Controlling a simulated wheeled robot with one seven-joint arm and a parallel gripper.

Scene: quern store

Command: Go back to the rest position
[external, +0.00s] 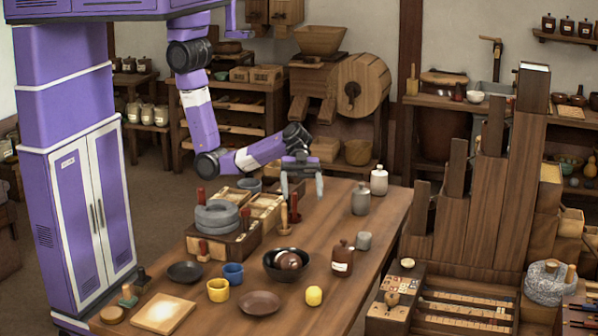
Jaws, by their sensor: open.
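My gripper (301,187) hangs over the far part of the wooden table (335,212), fingers pointing down. Small wooden stamps or pestles (284,217) stand just under the gripper. Whether the fingertips touch anything below cannot be told.
Right of the gripper stand a grey jar (360,199) and a white bottle (379,181). A tall stepped wooden cabinet (492,200) rises at right.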

